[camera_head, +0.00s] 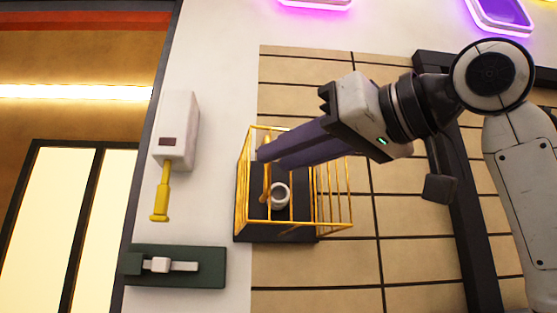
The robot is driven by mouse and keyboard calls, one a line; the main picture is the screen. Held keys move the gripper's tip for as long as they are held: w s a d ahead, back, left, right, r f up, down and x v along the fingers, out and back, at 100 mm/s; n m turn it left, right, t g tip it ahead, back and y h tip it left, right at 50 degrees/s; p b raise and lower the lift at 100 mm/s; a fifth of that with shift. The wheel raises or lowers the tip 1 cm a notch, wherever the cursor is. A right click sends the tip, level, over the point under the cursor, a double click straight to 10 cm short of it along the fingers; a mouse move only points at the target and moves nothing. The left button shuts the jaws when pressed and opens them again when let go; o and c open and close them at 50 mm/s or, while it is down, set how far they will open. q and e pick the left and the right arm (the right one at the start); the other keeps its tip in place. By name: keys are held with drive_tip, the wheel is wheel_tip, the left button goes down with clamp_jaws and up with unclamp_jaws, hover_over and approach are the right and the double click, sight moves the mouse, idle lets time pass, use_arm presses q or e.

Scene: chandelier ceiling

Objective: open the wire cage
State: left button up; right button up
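The wire cage (243,190) has yellow bars and a dark base, and is mounted in the middle of the view at the edge of the tiled wall. A pale ring-shaped or cup-like object (280,196) shows behind its bars. A barred panel (335,195) reaches to the right past the dark base; I cannot tell whether it is a swung-out door. My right gripper (268,157) comes in from the right, its long purple fingers across the cage's upper part, by a thicker yellow upright bar (266,185). Whether the fingers grip it is unclear. My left gripper is not in view.
A white box (178,125) with a yellow handle (161,192) is on the pale wall left of the cage. Below it is a dark green panel (210,272) with a white slider (160,265). A dark post (455,215) stands at the right. Tiles below the cage are clear.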

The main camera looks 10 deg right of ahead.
drive_tip(key=b+v, duration=0.1)
drive_tip(key=v, duration=0.8)
drive_tip(key=shift+b, duration=0.35)
drive_tip(key=shift+w+d, duration=0.1)
idle(0.3)
